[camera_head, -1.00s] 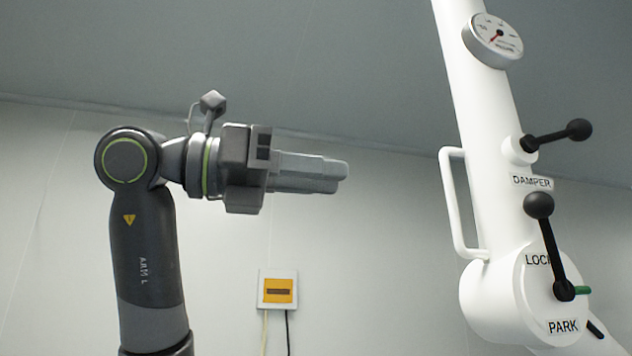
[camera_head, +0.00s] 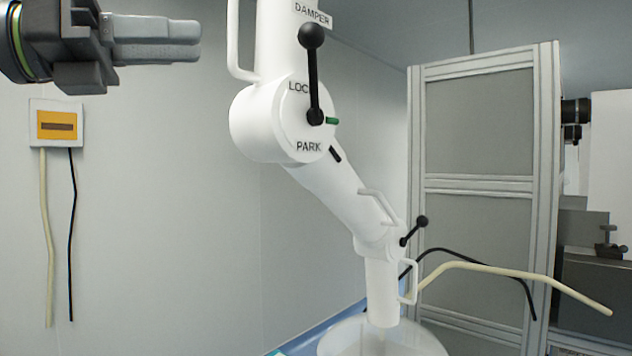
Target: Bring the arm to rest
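A white jointed arm (camera_head: 340,195) hangs from the top of the view and bends down to the right. Its round joint (camera_head: 258,125) carries a black lever with a ball knob (camera_head: 312,75) pointing up, past a partly covered label that reads "LOC", with "PARK" below. A green pin (camera_head: 331,121) sits beside the lever's pivot. A "DAMPER" label (camera_head: 312,13) is above. My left gripper (camera_head: 200,42) is at the upper left, its fingers together with no visible gap, empty and apart from the white arm. My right gripper is not in view.
An orange and white wall box (camera_head: 57,124) with two hanging cables is at left. A lower joint has another black lever (camera_head: 414,231) and handles. A pale round hood (camera_head: 430,347) is at the arm's end. A grey framed panel (camera_head: 480,120) stands behind; a bent beige tube (camera_head: 500,268) crosses it.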

